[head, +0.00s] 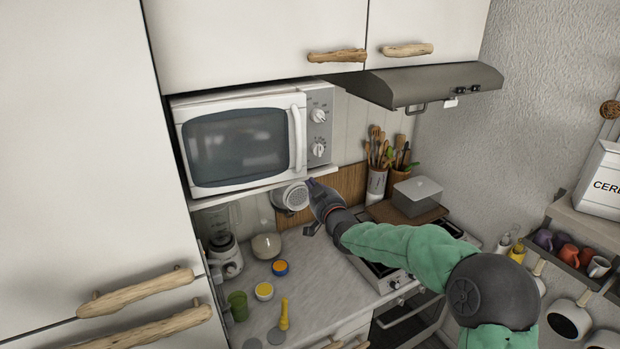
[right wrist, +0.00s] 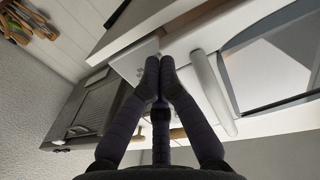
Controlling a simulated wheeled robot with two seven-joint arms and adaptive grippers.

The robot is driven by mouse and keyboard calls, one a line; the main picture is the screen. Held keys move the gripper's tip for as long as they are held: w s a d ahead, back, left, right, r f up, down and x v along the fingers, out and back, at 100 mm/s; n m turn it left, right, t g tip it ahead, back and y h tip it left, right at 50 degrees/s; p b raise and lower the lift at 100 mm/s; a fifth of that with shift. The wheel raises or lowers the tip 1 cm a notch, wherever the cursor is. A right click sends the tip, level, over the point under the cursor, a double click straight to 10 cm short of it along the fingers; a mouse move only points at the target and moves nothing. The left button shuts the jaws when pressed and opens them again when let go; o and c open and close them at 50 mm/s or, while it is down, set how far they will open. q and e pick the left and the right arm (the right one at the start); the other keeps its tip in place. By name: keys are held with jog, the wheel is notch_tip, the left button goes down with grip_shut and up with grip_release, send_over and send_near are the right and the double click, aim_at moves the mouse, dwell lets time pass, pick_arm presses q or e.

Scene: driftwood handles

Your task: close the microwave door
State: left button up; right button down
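The white microwave (head: 319,97) stands on a shelf under the upper cupboards. Its door (head: 186,150), with a dark window and an upright white handle (head: 298,138), appears slightly ajar, its handle edge standing a little forward of the control panel. My right gripper (head: 313,184) is just below and right of the door's handle side in the head view. In the right wrist view its fingers (right wrist: 160,62) are together with nothing between them, beside the control panel and handle (right wrist: 213,95). I cannot tell whether they touch the microwave. My left gripper is not in view.
A range hood (head: 425,85) is right of the microwave. Below are a blender (head: 224,255), jars and cups on the counter (head: 310,275). Utensil holders (head: 376,184) and a grey box (head: 417,196) stand behind my right arm, which crosses over the stove.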

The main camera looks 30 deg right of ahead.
jog(key=shift+w+d+p, duration=0.1)
jog(key=shift+w+p, duration=0.2)
jog(key=shift+w, duration=0.8)
jog(key=shift+w+d+b, duration=0.2)
jog(key=shift+w+b, duration=1.05)
jog(key=shift+s, duration=0.1)
